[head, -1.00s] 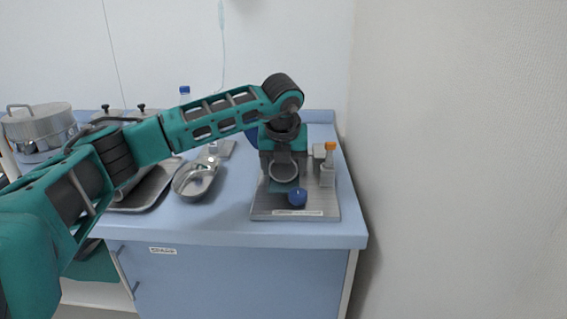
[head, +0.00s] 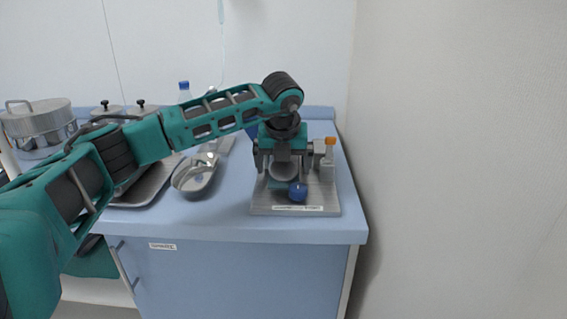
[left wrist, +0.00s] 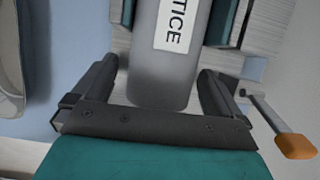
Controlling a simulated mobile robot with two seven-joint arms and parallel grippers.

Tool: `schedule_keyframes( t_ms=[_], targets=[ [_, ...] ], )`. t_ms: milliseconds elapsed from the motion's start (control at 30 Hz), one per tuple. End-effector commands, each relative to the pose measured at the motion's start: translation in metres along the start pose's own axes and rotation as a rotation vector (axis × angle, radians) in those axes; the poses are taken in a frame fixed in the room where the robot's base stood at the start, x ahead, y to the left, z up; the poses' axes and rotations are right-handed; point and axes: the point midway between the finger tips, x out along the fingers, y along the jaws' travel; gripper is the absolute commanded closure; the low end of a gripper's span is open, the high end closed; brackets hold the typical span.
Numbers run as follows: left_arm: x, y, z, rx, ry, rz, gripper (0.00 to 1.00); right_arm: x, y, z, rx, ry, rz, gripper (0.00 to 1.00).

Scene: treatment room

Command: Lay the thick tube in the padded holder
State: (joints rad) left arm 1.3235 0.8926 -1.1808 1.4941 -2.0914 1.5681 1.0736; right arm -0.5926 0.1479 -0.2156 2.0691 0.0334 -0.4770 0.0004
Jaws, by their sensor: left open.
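The thick tube (left wrist: 165,75) is grey with a white label reading "TICE" in the left wrist view. It lies between the teal pads (left wrist: 228,22) of the padded holder. In the head view the tube (head: 284,171) shows only in part below my gripper. The holder's metal base plate (head: 265,208) stands at the counter's front right. My left gripper (head: 285,160) is above the holder. In the left wrist view its fingers (left wrist: 155,72) are spread, one on each side of the tube's near end, with gaps visible. My right gripper is not in view.
A metal scoop-like dish (head: 194,178), a tray (head: 150,190), a steel pot (head: 38,125) and a blue-capped bottle (head: 184,92) stand left. A wall (head: 450,150) closes the right.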

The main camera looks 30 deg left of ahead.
Motion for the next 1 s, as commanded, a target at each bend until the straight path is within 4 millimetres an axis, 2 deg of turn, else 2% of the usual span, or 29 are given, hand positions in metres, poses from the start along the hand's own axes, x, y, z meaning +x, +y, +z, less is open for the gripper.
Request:
schedule_keyframes(
  t_ms=[167,500,700,833,1000],
  targets=[
    [-0.012,0.0,0.001,0.0,-0.001,-0.002,0.0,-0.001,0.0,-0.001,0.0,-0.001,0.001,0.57],
    [-0.085,0.0,0.001,0.0,-0.005,-0.003,0.0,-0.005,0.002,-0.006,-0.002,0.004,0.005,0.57],
    [-0.117,-0.001,0.001,0.0,-0.003,-0.003,0.0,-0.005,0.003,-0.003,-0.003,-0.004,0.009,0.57],
    [-0.127,0.0,0.0,0.0,-0.002,-0.001,0.0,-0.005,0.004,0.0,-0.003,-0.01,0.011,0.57],
    [-0.13,0.0,0.0,0.0,-0.001,0.0,0.0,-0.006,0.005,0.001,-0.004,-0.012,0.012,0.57]
  ],
)
